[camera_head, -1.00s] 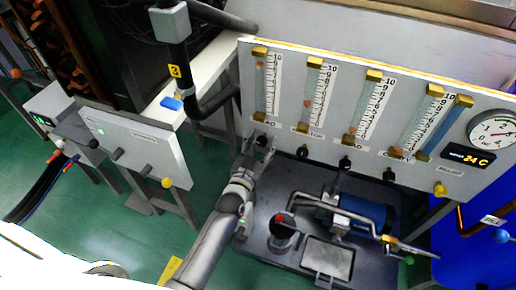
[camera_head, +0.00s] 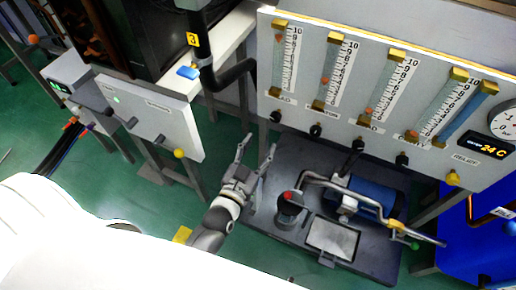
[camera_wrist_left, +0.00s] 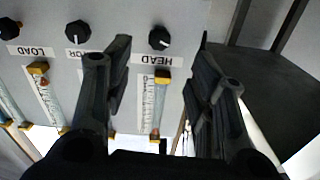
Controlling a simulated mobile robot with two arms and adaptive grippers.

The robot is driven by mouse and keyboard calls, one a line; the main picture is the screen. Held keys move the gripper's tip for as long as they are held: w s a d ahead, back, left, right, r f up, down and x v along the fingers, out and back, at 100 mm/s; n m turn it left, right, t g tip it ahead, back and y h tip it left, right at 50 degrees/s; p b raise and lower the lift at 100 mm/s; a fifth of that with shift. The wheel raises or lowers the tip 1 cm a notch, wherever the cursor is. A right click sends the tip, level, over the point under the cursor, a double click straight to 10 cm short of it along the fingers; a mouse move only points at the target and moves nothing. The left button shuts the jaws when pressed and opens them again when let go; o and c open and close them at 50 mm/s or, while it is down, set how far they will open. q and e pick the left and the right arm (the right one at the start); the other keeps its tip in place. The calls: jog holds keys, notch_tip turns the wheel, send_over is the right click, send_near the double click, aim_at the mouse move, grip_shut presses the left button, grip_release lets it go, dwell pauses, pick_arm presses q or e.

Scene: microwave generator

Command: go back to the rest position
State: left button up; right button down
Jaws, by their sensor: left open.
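My left gripper (camera_head: 257,146) is open and empty in the head view. Its two fingers point up toward the flow-meter panel (camera_head: 440,55), below and left of the panel's leftmost black knob (camera_head: 276,116), and stand apart from it. In the left wrist view the open fingers (camera_wrist_left: 162,52) frame the black knob labelled HEAD (camera_wrist_left: 159,38), which is seen upside down beyond them with nothing between the jaws. My right gripper is in neither view.
A dark base with a blue motor (camera_head: 362,197), pipes and a red-topped cylinder (camera_head: 291,208) stands right of my left arm. A smaller grey panel (camera_head: 150,115) with knobs is at the left. Green floor (camera_head: 215,140) lies open between them.

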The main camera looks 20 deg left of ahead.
pick_arm(q)
jog(key=shift+f, duration=0.1)
dwell(0.4)
jog(key=s+f+m+g, duration=0.1)
jog(key=s+f+g, duration=0.55)
jog(key=f, duration=0.75)
jog(key=s+f+g, duration=0.5)
jog(key=s+f, duration=0.3)
jog(key=f, duration=0.6)
jog(key=s+a+f+g, duration=0.45)
jog(key=s+f, duration=0.25)
jog(key=s, duration=0.4)
jog(key=s+a+r+g+p, duration=0.1)
jog(key=s+r+p, duration=0.2)
jog(key=s+p, duration=1)
jog(key=shift+s+a+r+y+p, duration=0.2)
jog(key=shift+y+p, duration=0.1)
jog(key=shift+p, duration=0.55)
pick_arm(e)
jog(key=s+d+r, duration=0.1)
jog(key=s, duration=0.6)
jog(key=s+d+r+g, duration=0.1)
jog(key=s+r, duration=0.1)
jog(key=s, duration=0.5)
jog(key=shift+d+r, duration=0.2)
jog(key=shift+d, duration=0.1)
